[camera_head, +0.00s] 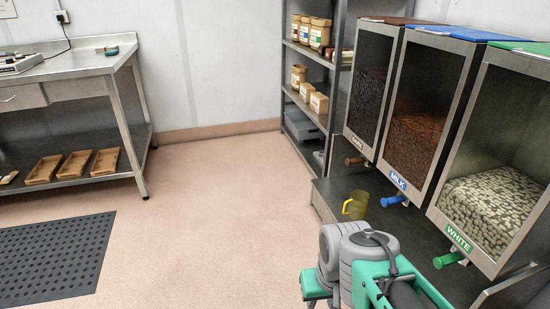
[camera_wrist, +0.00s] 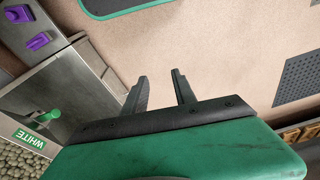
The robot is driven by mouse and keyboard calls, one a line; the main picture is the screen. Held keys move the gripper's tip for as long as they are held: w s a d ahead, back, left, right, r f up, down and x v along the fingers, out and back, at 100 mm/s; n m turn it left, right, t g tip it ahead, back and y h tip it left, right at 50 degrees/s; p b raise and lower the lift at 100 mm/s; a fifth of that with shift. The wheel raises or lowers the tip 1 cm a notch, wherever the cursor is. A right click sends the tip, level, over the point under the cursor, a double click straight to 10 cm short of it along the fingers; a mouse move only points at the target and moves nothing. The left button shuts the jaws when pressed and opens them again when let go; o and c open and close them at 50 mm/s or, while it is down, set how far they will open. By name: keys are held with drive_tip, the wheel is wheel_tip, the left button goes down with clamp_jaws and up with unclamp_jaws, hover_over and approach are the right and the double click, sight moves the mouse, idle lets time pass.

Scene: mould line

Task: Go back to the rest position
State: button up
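My gripper (camera_wrist: 160,75) shows in the wrist view with its two dark fingers apart and nothing between them. Pale floor lies behind the fingers. In the head view my grey and green arm reaches in at the bottom right, in front of the dispenser shelf; the fingers cannot be made out there.
Dispensers labelled dark (camera_head: 369,91), MILK (camera_head: 426,107) and WHITE (camera_head: 499,160) line the right side. A yellow jug (camera_head: 355,205) stands on the steel ledge (camera_head: 345,187) below them. A steel bench (camera_head: 75,70) stands left, a black mat (camera_head: 55,258) lies on open floor (camera_head: 205,220).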

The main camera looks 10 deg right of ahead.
wheel_tip(320, 180, up, 34)
drive_tip(key=w+t+p, duration=0.1)
drive_tip(key=p, duration=2.7)
drive_tip(key=shift+w+r+p, duration=0.15)
drive_tip(key=shift+r+p, duration=0.05)
drive_tip(key=shift+p, duration=0.1)
